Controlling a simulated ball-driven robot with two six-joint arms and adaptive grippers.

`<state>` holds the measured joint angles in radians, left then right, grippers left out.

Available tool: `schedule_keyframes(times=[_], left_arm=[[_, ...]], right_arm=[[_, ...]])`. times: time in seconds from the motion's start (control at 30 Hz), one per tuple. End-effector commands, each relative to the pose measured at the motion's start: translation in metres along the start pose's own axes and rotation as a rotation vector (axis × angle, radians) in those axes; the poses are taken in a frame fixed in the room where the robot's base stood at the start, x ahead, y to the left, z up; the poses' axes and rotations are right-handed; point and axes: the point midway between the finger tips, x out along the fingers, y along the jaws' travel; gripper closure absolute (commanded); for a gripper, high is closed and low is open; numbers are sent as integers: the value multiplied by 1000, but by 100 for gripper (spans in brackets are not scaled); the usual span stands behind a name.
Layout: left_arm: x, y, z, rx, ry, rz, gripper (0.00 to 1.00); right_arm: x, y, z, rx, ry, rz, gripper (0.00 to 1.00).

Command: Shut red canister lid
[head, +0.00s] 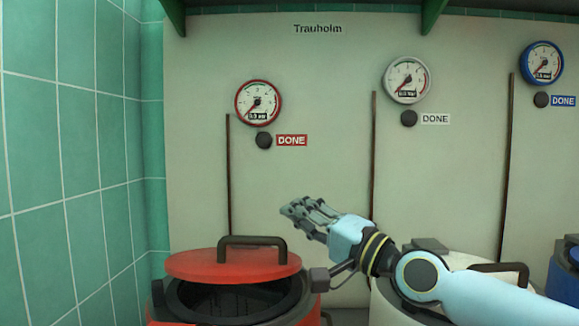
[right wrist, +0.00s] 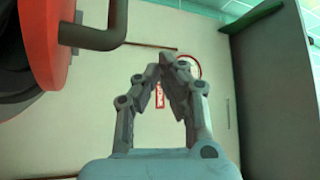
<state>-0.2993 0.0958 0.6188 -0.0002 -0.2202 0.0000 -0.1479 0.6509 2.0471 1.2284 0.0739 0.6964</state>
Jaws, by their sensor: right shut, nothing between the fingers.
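The red canister (head: 170,309) stands at the lower left in the head view. Its red lid (head: 195,264) is tilted up, with a dark gap below it showing the inside. The lid has a dark bar handle (head: 252,241) on top. In the right wrist view the lid (right wrist: 52,68) and its handle (right wrist: 108,37) are at the upper left. My right gripper (head: 289,208) is shut and empty, above and right of the lid, apart from it. Its fingertips meet in the right wrist view (right wrist: 168,62). My left gripper is not in view.
A white canister (head: 385,309) stands right of the red one, partly behind my right arm. A blue canister (head: 565,270) is at the right edge. Gauges, including a red-rimmed one (head: 258,102), and dark buttons (head: 264,140) are on the wall. Green tiles (head: 70,150) bound the left.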

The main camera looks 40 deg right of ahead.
Motion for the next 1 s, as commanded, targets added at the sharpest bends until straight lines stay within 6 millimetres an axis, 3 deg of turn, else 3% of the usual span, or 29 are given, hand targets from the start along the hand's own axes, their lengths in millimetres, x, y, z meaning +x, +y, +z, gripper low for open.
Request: schedule_keyframes(times=[0.17,0.43,0.63,0.77,1.0], left_arm=[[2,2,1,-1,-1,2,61],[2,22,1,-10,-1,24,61],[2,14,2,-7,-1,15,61],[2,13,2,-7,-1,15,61],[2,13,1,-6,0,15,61]], right_arm=[[-2,1,-3,1,-2,0,100],[-2,1,-3,1,-1,-1,100],[-7,2,-3,-1,-2,1,100],[-24,3,-2,-2,-6,5,100],[-73,3,-2,-2,-9,7,100]])
